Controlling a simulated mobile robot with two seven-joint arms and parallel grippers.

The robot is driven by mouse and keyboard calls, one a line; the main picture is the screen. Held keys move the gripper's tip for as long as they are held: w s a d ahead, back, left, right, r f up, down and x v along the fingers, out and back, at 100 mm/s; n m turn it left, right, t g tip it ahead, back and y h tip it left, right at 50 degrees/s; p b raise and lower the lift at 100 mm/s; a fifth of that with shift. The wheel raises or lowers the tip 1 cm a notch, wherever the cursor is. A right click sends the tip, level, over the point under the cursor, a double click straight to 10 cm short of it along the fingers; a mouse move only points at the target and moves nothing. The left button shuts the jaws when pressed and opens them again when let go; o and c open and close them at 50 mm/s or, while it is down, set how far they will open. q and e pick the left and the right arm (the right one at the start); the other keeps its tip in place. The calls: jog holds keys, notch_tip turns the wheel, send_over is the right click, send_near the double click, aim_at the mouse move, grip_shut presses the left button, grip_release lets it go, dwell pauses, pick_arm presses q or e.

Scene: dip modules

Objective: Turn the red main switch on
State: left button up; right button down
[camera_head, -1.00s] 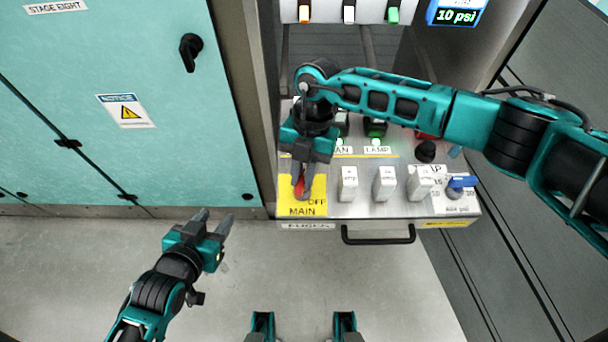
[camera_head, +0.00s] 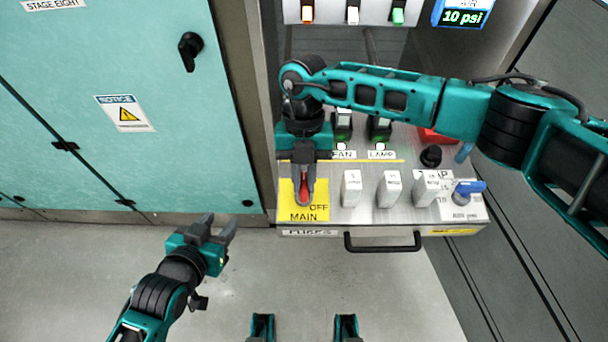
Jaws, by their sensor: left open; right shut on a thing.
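The red main switch (camera_head: 304,188) sits on a yellow plate (camera_head: 291,209) lettered "OFF" and "MAIN", at the left end of the control panel. My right gripper (camera_head: 304,198) reaches over the panel from the right and is shut on the red switch. Its fingers hide much of the handle, and they now point straight toward the panel's front edge. An "ON" mark cannot be seen. My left gripper (camera_head: 220,231) is open and empty over the floor, left of the panel and apart from it.
White rocker switches (camera_head: 351,188) stand right of the yellow plate, then a blue-handled selector (camera_head: 468,190). A black drawer handle (camera_head: 383,245) juts out in front. A teal cabinet (camera_head: 60,120) stands at left.

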jog(key=shift+s+f, duration=0.1)
jog(key=shift+f, duration=0.1)
jog(key=c, duration=1.1)
grip_release()
jog(key=shift+r, duration=0.1)
jog(key=v, duration=1.3)
